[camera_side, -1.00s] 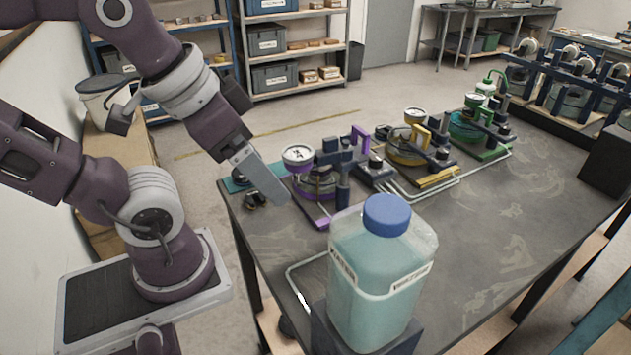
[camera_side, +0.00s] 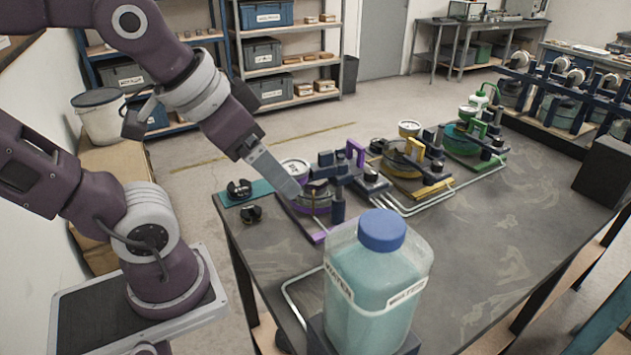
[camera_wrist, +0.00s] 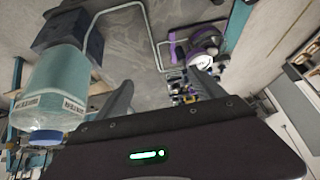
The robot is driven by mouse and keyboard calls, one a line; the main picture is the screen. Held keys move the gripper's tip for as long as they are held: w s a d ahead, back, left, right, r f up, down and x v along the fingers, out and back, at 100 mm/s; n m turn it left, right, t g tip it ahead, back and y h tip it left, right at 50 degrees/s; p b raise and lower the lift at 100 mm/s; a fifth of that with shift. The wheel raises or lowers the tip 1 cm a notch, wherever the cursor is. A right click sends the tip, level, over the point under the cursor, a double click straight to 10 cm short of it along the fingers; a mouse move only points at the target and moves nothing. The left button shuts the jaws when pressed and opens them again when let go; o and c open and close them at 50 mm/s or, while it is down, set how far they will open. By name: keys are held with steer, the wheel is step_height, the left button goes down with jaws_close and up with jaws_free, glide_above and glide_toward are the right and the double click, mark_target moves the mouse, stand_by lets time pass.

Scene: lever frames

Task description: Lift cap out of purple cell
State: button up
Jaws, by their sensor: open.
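The purple cell (camera_side: 318,207) stands at the near left of the bench, with a purple base, a round chamber, dark clamp parts and a purple handle.
A large water bottle with a blue cap (camera_side: 372,280) stands in front of the cell. A yellow cell (camera_side: 405,165) and a green cell (camera_side: 465,140) stand farther back, with pipes between.

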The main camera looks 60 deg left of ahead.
steer(key=w+a+r+m+t+y, duration=0.15)
steer(key=w+a+r+t, duration=0.25)
steer(key=w+a, duration=0.9)
steer(key=w+a+r+m+t+y, duration=0.1)
steer(key=w+a+r+m+t, duration=0.25)
steer(key=w+a, duration=1)
step_height(320, 180, down, 13)
steer(key=w+m+g+h, duration=0.2)
steer(key=m+h, duration=0.3)
steer(key=h, duration=0.2)
steer(key=s+f+g+h, duration=0.1)
steer(key=s+f+h, duration=0.1)
steer(key=s+f, duration=0.1)
steer(key=s+f+m+g+h, duration=0.1)
steer(key=s+f+g+h, duration=0.1)
steer(key=s+f, duration=0.2)
steer(key=s+f+g+h, duration=0.1)
steer(key=s+f+h, duration=0.2)
steer(key=s, duration=0.4)
steer(key=shift+d+f+g, duration=0.35)
steer(key=shift+f, duration=0.35)
steer(key=x, duration=0.6)
steer(key=shift+d+r, duration=0.15)
steer(key=shift+d, duration=0.35)
steer(key=shift+c, duration=0.5)
